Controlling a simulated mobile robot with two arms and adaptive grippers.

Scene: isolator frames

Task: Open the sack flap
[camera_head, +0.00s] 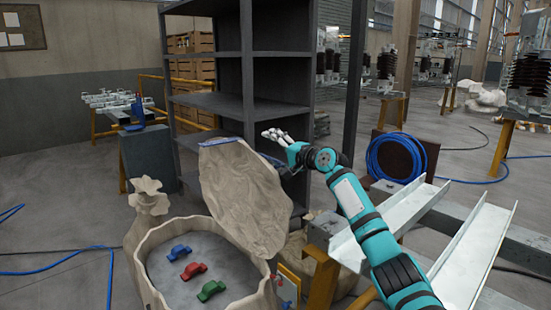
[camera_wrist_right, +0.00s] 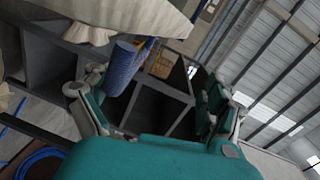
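The open sack (camera_head: 140,262) stands at the lower left with its rim rolled out. Its beige flap (camera_head: 240,195) is raised and tilted up at the sack's right side, clear of most of the mouth. A blue bar (camera_head: 218,142) shows at the flap's top edge. My right gripper (camera_head: 275,137) is beside the flap's upper right edge. In the right wrist view, my right gripper (camera_wrist_right: 155,88) has its fingers spread wide. There the blue bar (camera_wrist_right: 126,62) lies near the left finger, below the flap (camera_wrist_right: 100,15); contact is unclear. My left gripper is out of view.
Blue (camera_head: 179,252), red (camera_head: 193,271) and green (camera_head: 211,290) pieces lie inside the sack. A dark shelf rack (camera_head: 248,75) stands behind the flap. Metal channels (camera_head: 470,255) lie at the right. A blue hose coil (camera_head: 393,158) stands behind my right arm.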

